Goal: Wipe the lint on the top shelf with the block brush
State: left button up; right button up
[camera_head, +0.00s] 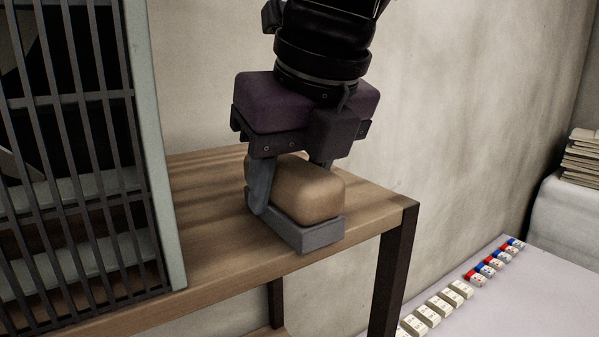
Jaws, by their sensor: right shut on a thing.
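I cannot make out any lint on the shelf; the area under and behind the brush is hidden. My left gripper is not in view.
A barred metal rack (158,180) stands on the shelf at the left. A dark leg (392,275) supports the shelf's right end. A lower pale table (520,295) holds several small blocks (440,305). A paper stack (581,160) is at far right.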

jog(key=shift+w+a, duration=0.3)
jog(key=shift+w, duration=0.05)
jog(key=shift+w+a, duration=0.7)
jog(key=shift+w, duration=0.35)
jog(key=shift+w+a+r, duration=0.1)
jog(key=shift+w+a, duration=0.45)
jog(key=shift+w, duration=0.25)
jog(key=shift+w+a+f, duration=0.1)
jog(key=shift+w+a, duration=0.6)
jog(key=shift+w, duration=0.2)
jog(key=shift+w+a+f, duration=0.1)
jog(key=shift+w+a, duration=0.6)
jog(key=shift+w, duration=0.2)
